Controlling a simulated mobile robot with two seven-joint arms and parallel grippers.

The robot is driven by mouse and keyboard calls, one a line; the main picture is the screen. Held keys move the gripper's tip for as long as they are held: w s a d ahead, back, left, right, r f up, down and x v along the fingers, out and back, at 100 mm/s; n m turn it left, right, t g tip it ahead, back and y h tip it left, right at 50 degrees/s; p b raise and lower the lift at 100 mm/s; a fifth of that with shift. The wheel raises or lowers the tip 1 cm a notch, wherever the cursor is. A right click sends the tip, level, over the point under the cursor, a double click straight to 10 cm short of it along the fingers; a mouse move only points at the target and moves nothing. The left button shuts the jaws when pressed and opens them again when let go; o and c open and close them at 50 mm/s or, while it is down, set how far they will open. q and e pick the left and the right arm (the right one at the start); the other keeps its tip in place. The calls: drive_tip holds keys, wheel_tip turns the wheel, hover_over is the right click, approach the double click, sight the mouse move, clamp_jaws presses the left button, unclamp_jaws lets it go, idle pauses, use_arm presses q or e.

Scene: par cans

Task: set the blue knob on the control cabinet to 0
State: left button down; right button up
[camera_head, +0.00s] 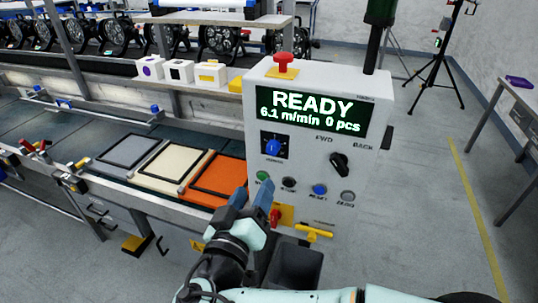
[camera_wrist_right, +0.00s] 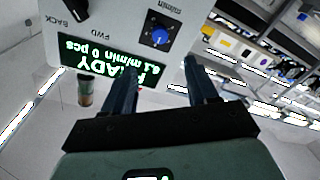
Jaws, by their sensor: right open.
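The white control cabinet (camera_head: 319,110) stands at the centre right, its lit display reading "READY 6.1 m/min 0 pcs". The blue knob (camera_head: 273,146) sits on a dark dial plate below the display's left end. The number it points at is too small to read. My right gripper (camera_head: 253,194) is open and empty, in front of the cabinet and below the knob in the head view. In the right wrist view, which shows the panel upside down, the knob (camera_wrist_right: 159,37) lies beyond the fingertips (camera_wrist_right: 160,64), apart from them. My left gripper is out of view.
A black selector (camera_head: 339,164), several push buttons (camera_head: 320,190) and a red mushroom button (camera_head: 283,64) are also on the cabinet. A conveyor with grey, cream and orange (camera_head: 219,178) framed panels runs left of it. Open floor lies to the right.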

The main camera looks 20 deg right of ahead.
sight(272, 151)
drive_tip(key=p+x, duration=0.3)
drive_tip(key=x, duration=1)
drive_tip(key=shift+d, duration=0.15)
drive_tip(key=shift+f, duration=0.1)
drive_tip(key=c, duration=1.1)
